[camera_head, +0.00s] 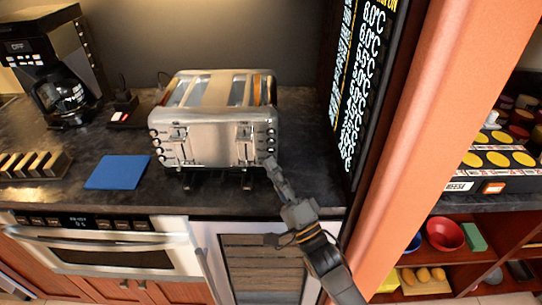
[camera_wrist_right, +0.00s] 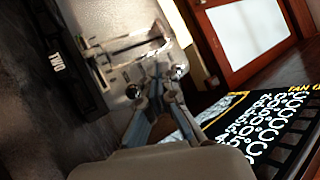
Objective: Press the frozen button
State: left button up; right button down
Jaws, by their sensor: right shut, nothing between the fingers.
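My right gripper (camera_head: 271,163) is shut and empty, at the lower right of the toaster's front, close to the right button column. In the right wrist view the gripper (camera_wrist_right: 158,80) points at the silver toaster front (camera_wrist_right: 125,75). Contact cannot be told. My left gripper is not in view.
A coffee maker (camera_head: 62,75) stands at the back left, and a blue mat (camera_head: 118,172) lies left of the toaster. A dark temperature board (camera_head: 357,90) and an orange post (camera_head: 424,120) bound the right side. The microwave drawer (camera_head: 105,252) is below the counter.

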jog(key=shift+w, duration=0.65)
dwell(1.0)
jog(key=shift+w, duration=0.45)
jog(key=shift+w+d+r+b, duration=0.1)
jog(key=shift+w+b, duration=0.35)
jog(key=shift+b, duration=0.05)
dwell(1.1)
jog(key=shift+s, duration=0.1)
jog(key=shift+s+f+p, duration=0.25)
jog(key=shift+s+p, duration=0.05)
jog(key=shift+s, duration=0.25)
